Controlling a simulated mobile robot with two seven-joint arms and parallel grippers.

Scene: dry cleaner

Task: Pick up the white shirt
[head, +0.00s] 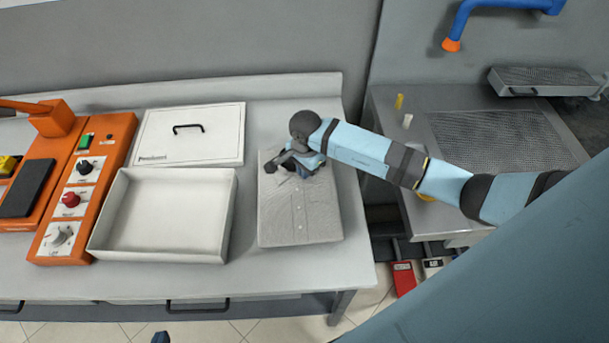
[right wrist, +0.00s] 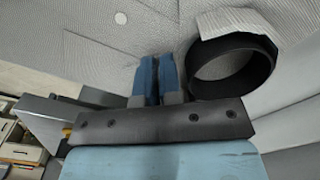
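The white shirt (head: 300,217) is folded and looks light grey. It lies on the worktable, to the right of the open white box. My right gripper (head: 296,163) is over the collar end of the shirt and hides part of it. In the right wrist view its two blue fingers (right wrist: 158,75) are close together against the shirt cloth (right wrist: 80,35), beside the collar with its dark ring (right wrist: 235,68). The fingers look shut on the cloth, though the pinched part is hidden. Of my left gripper, only a small dark tip (head: 161,338) shows at the bottom edge.
The open white box (head: 105,245) and its lid (head: 190,148) lie left of the shirt. An orange control unit (head: 60,210) stands further left. A grey station with a mesh top (head: 495,139) is at the right. The tabletop (head: 300,275) in front of the shirt is clear.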

